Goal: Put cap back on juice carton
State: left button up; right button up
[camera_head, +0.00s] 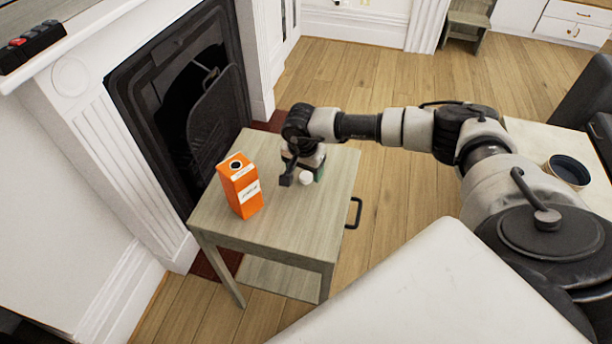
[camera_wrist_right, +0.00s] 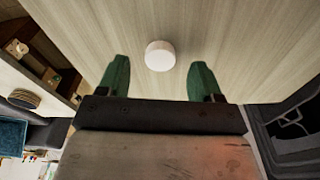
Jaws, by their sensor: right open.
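An orange juice carton (camera_head: 242,186) stands upright on the small wooden table (camera_head: 290,232), with a dark round opening in its top. The white round cap (camera_head: 306,178) is on the table to the right of the carton, close to my right gripper (camera_head: 302,178). In the right wrist view the cap (camera_wrist_right: 160,56) lies on the tabletop, just beyond and between the two green fingertips of my right gripper (camera_wrist_right: 159,78). The fingers are spread wide and do not touch the cap. My left gripper is not in view.
A black fireplace (camera_head: 190,95) with a white surround stands behind and left of the table. A dark handle (camera_head: 353,213) sticks out from the table's right side. The front of the tabletop is clear. Another table (camera_head: 540,142) with a dark bowl (camera_head: 568,171) is at the right.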

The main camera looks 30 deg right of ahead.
notch_tip(320, 180, down, 2)
jog(key=shift+w+d+f, duration=0.1)
jog(key=shift+d, duration=0.05)
jog(key=c, duration=1)
